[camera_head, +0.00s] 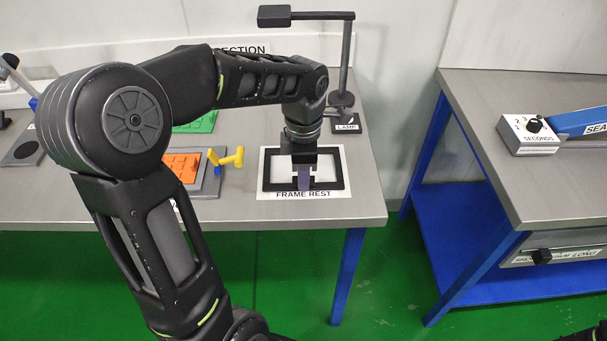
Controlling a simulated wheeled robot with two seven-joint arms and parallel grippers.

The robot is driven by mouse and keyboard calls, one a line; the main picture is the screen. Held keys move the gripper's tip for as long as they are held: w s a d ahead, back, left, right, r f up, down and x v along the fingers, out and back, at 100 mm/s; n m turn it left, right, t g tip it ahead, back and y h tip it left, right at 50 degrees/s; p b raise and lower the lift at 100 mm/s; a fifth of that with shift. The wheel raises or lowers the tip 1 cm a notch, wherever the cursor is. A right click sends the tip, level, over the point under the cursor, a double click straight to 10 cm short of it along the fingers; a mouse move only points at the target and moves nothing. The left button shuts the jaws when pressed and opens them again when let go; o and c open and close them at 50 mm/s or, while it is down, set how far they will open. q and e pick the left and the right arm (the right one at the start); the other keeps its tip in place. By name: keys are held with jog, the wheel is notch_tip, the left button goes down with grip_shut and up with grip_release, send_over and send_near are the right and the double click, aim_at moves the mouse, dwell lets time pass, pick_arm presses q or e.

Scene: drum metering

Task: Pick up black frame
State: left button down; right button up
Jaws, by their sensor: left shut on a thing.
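The black frame (275,188) is a flat rectangle around a pale middle. It lies on or just above the white FRAME REST sheet (348,192) near the right end of the left table. My left gripper (304,182) points down over the frame and is shut on it, with purple showing at the fingers. The gripper hides part of the frame's middle and back edge. Whether the frame touches the sheet I cannot tell.
A black lamp (274,16) on a grey post stands behind the sheet. Left of the sheet are a yellow handle (232,157), an orange plate (182,167) and a green plate (203,122). A gap separates this table from the right bench (480,120), which holds a SECONDS dial box (526,136).

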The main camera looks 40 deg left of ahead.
pick_arm(q)
notch_tip(320, 180, up, 10)
jog(key=shift+f, duration=0.2)
jog(key=shift+r, duration=0.1)
dwell(0.6)
